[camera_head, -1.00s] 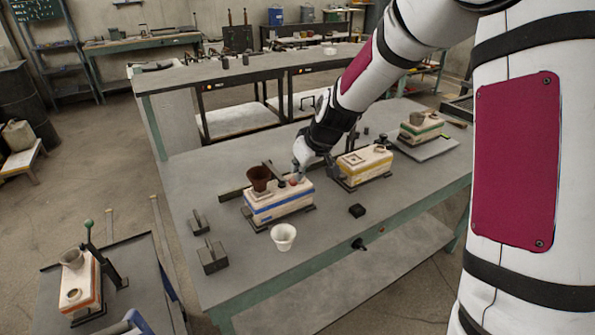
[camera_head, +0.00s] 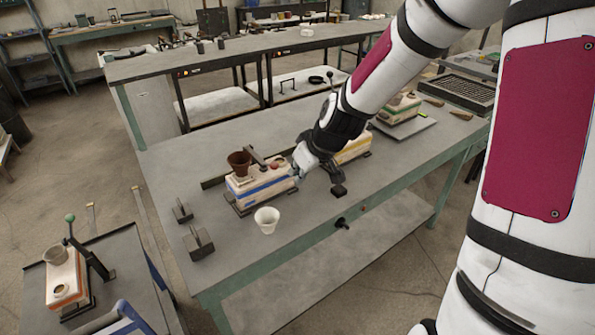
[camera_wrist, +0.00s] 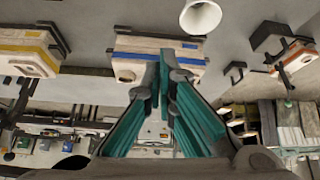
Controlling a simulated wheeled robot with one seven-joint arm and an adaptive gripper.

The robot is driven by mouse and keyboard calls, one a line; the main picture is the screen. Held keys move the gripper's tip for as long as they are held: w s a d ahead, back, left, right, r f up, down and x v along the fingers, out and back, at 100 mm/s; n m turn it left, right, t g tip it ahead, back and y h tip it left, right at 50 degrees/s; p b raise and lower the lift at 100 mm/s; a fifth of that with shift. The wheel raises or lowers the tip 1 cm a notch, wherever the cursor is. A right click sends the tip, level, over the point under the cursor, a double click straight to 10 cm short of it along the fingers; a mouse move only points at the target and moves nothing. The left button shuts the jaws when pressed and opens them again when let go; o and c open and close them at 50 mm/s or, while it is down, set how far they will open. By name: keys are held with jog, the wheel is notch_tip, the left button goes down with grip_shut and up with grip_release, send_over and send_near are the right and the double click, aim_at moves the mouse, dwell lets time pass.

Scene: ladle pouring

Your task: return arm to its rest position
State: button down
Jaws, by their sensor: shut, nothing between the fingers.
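My gripper (camera_head: 297,172) is at the end of my white arm, which reaches down from the upper right over the middle table. It is at the right end of the blue-striped mould box (camera_head: 262,186); whether it touches the box cannot be told. In the wrist view my gripper's teal fingers (camera_wrist: 165,66) are closed together with nothing between them. They overlap the blue-striped box (camera_wrist: 130,62) there. A brown cup (camera_head: 239,162) stands on that box. My arm partly hides the yellow-striped mould box (camera_head: 353,149).
A white cup (camera_head: 267,220) stands in front of the blue-striped box. A green-striped box (camera_head: 400,108) stands farther right, and an orange-striped box (camera_head: 67,277) is lower left.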

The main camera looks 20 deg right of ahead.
jog(key=s+a+r+m+h, duration=0.1)
jog(key=s+r+m, duration=0.1)
jog(key=s+r, duration=0.7)
jog(key=s+a+r+m+h, duration=0.1)
jog(key=s+r+m, duration=0.1)
jog(key=s+r, duration=0.8)
jog(key=s, duration=0.8)
jog(key=shift+s, duration=0.2)
jog(key=shift+d+r, duration=0.1)
